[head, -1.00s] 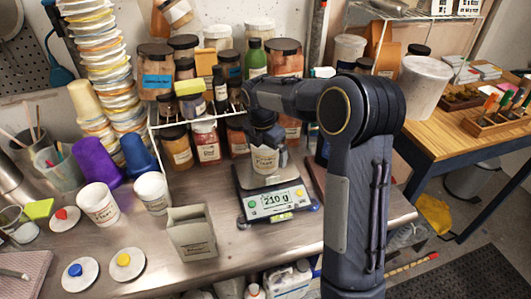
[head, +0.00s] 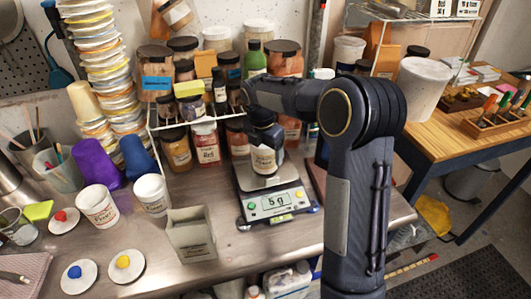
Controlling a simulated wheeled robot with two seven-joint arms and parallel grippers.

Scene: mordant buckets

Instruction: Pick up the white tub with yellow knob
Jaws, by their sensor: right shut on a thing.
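A round white lid with a yellow knob (head: 124,266) lies flat on the steel bench at the front left. Two open white tubs stand behind it: a labelled one (head: 98,208) and a smaller one (head: 152,196). No tub in view wears a yellow knob that I can make out. My right gripper (head: 265,146) is over the scale, shut on a small cream labelled tub (head: 264,161). My wrist and fingers hide its top. The scale (head: 270,199) under it reads 5 g. My left gripper is not in view.
White lids with a blue knob (head: 82,273) and a red knob (head: 66,221) lie nearby. A grey square container (head: 190,235) stands left of the scale. A wire rack with jars (head: 206,145) is close behind. The bench front around the lids is fairly clear.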

